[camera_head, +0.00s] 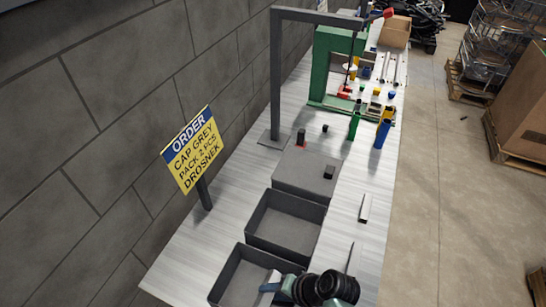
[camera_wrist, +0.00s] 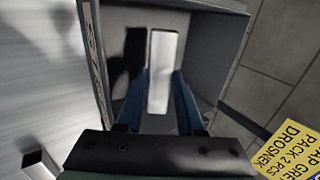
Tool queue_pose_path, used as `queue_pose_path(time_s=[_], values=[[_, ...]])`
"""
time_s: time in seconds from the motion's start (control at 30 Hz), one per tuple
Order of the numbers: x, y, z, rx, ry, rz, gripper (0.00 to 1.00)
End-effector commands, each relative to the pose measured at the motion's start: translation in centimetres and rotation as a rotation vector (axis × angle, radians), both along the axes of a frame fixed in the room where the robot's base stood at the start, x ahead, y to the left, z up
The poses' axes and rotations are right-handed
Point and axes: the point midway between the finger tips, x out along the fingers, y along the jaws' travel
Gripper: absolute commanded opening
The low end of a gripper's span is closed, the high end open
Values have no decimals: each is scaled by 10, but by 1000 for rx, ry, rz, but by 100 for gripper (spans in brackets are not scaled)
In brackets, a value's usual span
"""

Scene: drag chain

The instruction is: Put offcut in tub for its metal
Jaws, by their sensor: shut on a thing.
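My gripper (camera_wrist: 160,88) is shut on a pale silvery offcut, a flat bar (camera_wrist: 164,50), held lengthwise between the blue fingers in the wrist view. Below it is a grey open tub (camera_wrist: 225,52), whose floor looks empty apart from a dark shadow. In the head view my gripper is at the bottom, over the nearest tub (camera_head: 262,257); the held offcut (camera_head: 268,283) shows partly there. A second grey tub (camera_head: 283,236) stands just behind and looks empty. Lettering on the nearest tub's outer side is too oblique to read.
Two more metal pieces (camera_head: 364,208) (camera_head: 350,258) lie on the bench right of the tubs. A grey pad (camera_head: 300,178) with a small dark block is farther back. A yellow order sign (camera_head: 192,152) stands at left by the wall. A grey frame and green fixture stand beyond.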

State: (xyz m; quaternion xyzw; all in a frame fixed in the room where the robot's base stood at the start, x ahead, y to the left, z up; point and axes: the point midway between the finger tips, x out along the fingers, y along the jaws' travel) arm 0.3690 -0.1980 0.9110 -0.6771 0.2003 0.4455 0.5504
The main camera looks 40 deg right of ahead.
Motion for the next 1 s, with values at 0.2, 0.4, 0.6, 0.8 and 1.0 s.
queue_pose_path(time_s=[0.2, 0.4, 0.6, 0.8, 1.0], values=[[1, 0, -1, -1, -1, 0, 0], [1, 0, -7, -1, -1, 2, 0], [1, 0, -12, -1, -1, 2, 0], [0, 0, -11, -1, 0, 2, 49], [0, 0, -9, -1, 0, 1, 49]])
